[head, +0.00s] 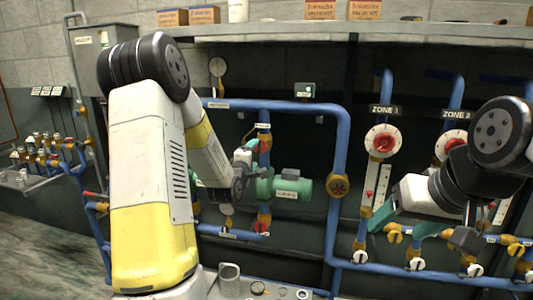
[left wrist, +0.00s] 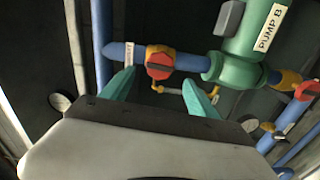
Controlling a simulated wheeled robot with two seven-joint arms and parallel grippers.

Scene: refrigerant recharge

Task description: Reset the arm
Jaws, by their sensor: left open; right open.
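My left gripper (head: 252,163) is in front of the blue pipework beside the green pump (head: 292,188). In the left wrist view its two teal fingers (left wrist: 160,92) stand apart with nothing between them. A red-handled valve (left wrist: 159,66) on a blue pipe lies beyond the fingertips, just left of the green pump labelled PUMP B (left wrist: 245,38). I cannot see the fingers touching it. My right gripper (head: 408,222) hangs at the right with its teal fingers spread and empty, in front of the lower zone pipes.
Dials with red centres (head: 383,142) hang under zone signs at the right. Yellow-and-white valves (head: 417,264) line a low blue pipe below my right gripper. A shelf (head: 300,30) with boxes runs above. Small valves and a grey box (head: 100,50) stand left.

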